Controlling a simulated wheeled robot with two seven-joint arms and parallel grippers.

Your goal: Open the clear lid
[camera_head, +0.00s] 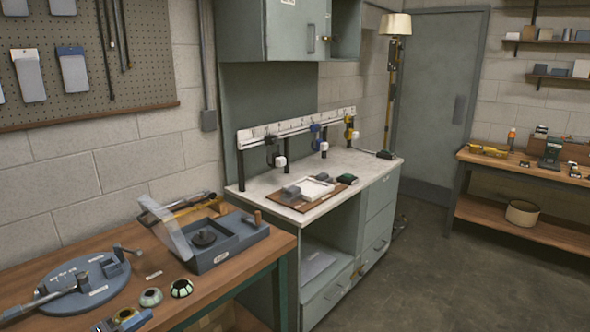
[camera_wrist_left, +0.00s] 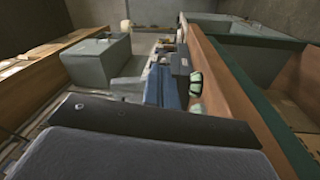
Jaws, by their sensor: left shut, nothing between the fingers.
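The clear lid (camera_head: 174,234) is a pale see-through panel. It stands tilted up at the left side of an open blue-grey box (camera_head: 222,262) on the wooden bench. My left gripper (camera_head: 122,320) is at the bottom edge of the head view, low by the bench front, apart from the lid and the box. It is shut and holds nothing. In the left wrist view a grey box (camera_wrist_left: 85,62) shows ahead to the left; the lid cannot be made out there. My right gripper is not in view.
Two small domes (camera_head: 180,288) (camera_head: 151,297) stand on the bench between my left gripper and the box. A round blue plate (camera_head: 100,292) with a lever is at left. A counter (camera_head: 345,163) with a board stands behind right. Some bare wood lies before the box.

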